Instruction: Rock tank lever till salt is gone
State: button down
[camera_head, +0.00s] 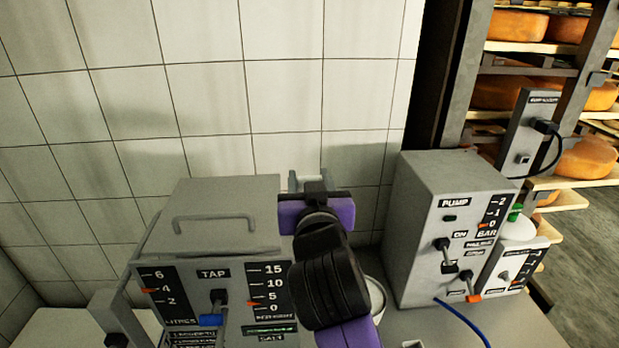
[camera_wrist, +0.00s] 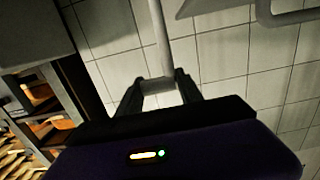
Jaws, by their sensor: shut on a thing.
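The grey tank (camera_head: 215,225) stands at the lower middle of the head view, with a lid handle, a litres scale on its left and a 15-to-0 scale on its right. The litres pointer is near 4. The orange pointer (camera_head: 252,303) on the right scale is near 0. My gripper (camera_head: 310,183) is at the tank's back right corner. In the wrist view its two fingers (camera_wrist: 158,88) are closed on the pale grey lever (camera_wrist: 160,35), gripping its crosspiece. My arm hides the lever's lower part in the head view.
A grey pump box (camera_head: 437,245) with switches and a bar scale stands to the right, with a blue hose (camera_head: 465,318). A white container (camera_head: 372,297) is partly hidden behind my arm. A tiled wall (camera_head: 280,90) is close behind; cheese shelves (camera_head: 545,90) are at right.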

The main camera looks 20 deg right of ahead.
jog(key=shift+w+d+r+g+p, duration=0.4)
jog(key=shift+r+p, duration=0.1)
jog(key=shift+r, duration=0.05)
jog(key=w+d+f+g+p, duration=0.1)
jog(key=w+d+p, duration=0.1)
jog(key=w, duration=0.7)
jog(key=shift+w+d+f+y+p, duration=0.3)
jog(key=shift+d+p, duration=0.05)
jog(key=shift+d, duration=0.4)
jog(key=c, duration=0.8)
grip_release()
jog(key=shift+c, duration=0.2)
jog(key=shift+a, duration=0.15)
